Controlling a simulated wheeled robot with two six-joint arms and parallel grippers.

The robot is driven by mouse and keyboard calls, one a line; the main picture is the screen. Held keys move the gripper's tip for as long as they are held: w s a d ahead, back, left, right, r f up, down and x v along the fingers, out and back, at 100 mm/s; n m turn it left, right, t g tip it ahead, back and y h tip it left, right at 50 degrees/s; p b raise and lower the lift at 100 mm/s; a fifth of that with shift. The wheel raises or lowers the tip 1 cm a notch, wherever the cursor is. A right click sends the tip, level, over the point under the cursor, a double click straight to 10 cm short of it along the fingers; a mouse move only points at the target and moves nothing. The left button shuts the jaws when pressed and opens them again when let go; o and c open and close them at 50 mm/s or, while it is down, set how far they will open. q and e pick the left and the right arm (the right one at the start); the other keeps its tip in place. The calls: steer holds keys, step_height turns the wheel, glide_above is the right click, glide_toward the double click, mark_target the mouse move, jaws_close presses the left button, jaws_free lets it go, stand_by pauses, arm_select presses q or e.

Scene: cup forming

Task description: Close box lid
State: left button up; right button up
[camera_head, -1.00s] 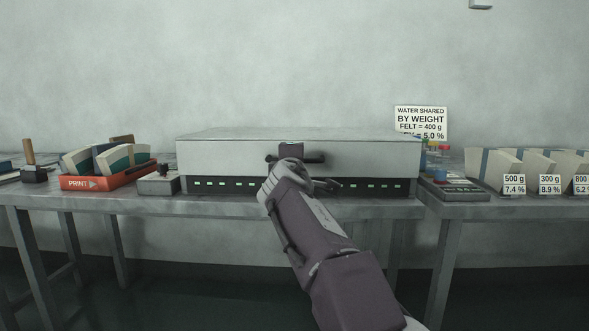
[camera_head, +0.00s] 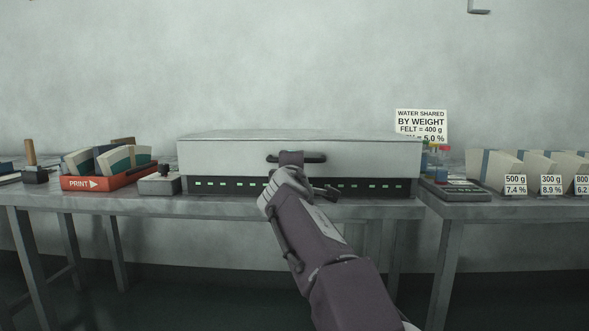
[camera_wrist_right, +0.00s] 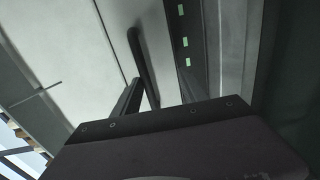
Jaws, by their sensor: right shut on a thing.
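The box (camera_head: 340,187) stands on the middle table, with a dark front strip showing green lights. Its pale grey lid (camera_head: 220,157) lies over the top and looks level, and I cannot tell whether any gap is left beneath it. The lid's dark bar handle (camera_head: 316,158) is on its front face and also shows in the right wrist view (camera_wrist_right: 142,55). My right gripper (camera_head: 290,158) is at the middle of the handle, shut on it; in the wrist view its fingers (camera_wrist_right: 158,90) lie on either side of the bar. My left gripper is not in view.
An orange tray (camera_head: 100,182) of cards and a small grey box (camera_head: 160,184) stand left of the box. A dark scale (camera_head: 455,190) and labelled blocks (camera_head: 500,168) stand on the right table. A sign (camera_head: 420,122) is behind.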

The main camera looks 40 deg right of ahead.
steer(key=v, duration=0.9)
steer(key=shift+p, duration=0.35)
steer(key=shift+r, duration=0.1)
steer(key=w+a+f+n+g+y+p, duration=0.1)
steer(key=w+a+f+g+y+p, duration=0.2)
steer(key=p, duration=0.6)
steer(key=a+f+m+g+y+p, duration=0.1)
steer(key=a+f+g+y+p, duration=0.3)
steer(key=f, duration=1.1)
steer(key=s+a+f+m+g+y+p, duration=0.1)
steer(key=s+a+f+m+g+y, duration=0.15)
steer(key=s+a+f+m, duration=0.5)
steer(key=s+a+f+m+g+y+p, duration=0.2)
steer(key=s+a+f+g, duration=0.15)
steer(key=s+f, duration=0.7)
step_height(320, 180, up, 39)
steer(key=p, duration=3.7)
steer(key=shift+w+a+t+p, duration=0.2)
steer(key=shift+a+t+p, duration=0.05)
steer(key=shift+t+p, duration=0.15)
